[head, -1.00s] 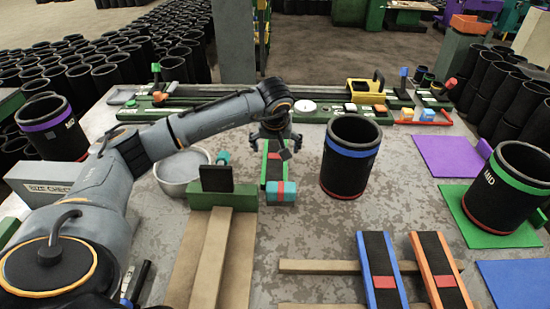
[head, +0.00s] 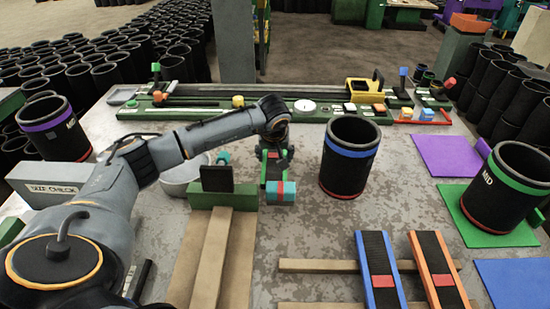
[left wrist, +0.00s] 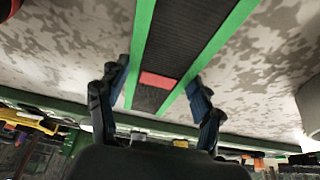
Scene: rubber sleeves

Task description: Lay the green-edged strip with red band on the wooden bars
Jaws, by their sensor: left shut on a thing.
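The green-edged strip (head: 273,172) lies lengthwise on the grey table, partly hidden by my left gripper (head: 274,154) in the head view. In the left wrist view the strip (left wrist: 183,35) shows a dark ribbed middle, green edges and a red band (left wrist: 158,80). My left gripper (left wrist: 158,92) has a finger on each side of the strip near this band and is shut on it. Two wooden bars, a far one (head: 320,266) and a near one (head: 325,306), lie at the front. My right gripper is not in view.
A blue-edged strip (head: 379,262) and an orange-edged strip (head: 436,262) lie across the bars. A teal block with a red band (head: 281,192) is by the green strip's near end. A blue-banded black sleeve (head: 348,165) stands to the right. The bars' left part is bare.

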